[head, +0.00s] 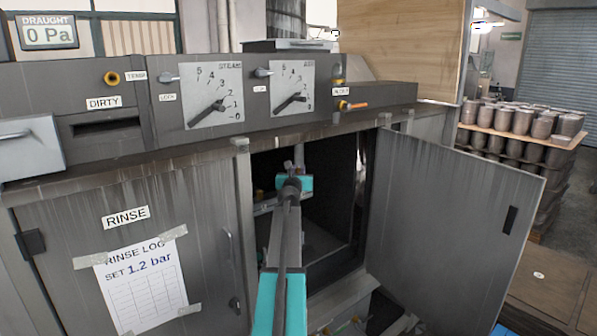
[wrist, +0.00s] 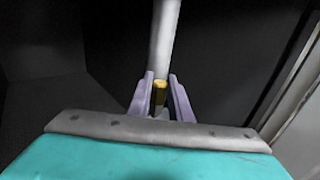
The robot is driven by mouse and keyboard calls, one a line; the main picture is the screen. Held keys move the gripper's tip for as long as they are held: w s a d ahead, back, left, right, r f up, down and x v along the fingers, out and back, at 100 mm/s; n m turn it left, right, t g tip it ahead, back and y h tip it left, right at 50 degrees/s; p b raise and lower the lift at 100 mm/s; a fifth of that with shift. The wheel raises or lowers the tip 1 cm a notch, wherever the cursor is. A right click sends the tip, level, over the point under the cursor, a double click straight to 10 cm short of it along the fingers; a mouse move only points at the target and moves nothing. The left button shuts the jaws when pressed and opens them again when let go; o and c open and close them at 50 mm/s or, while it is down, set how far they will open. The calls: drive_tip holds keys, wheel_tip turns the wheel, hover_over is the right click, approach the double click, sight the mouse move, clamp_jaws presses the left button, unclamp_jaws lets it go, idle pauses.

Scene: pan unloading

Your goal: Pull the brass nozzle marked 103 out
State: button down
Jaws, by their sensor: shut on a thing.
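The brass nozzle (wrist: 160,92) shows in the wrist view as a short yellow piece between the two purple fingers of my gripper (wrist: 161,80). The fingers are shut on it. A pale grey pipe (wrist: 165,40) runs upward just beyond the nozzle; I cannot tell whether they are still joined. No 103 marking is legible.
The cabinet door (head: 455,220) stands open to the right. The closed RINSE door (head: 125,215) with a taped log sheet is on the left. A panel with two dials (head: 212,95) runs above the opening. Pots on a pallet (head: 520,120) stand at far right.

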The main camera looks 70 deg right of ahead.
drive_tip(key=shift+r, duration=0.3)
idle(0.4)
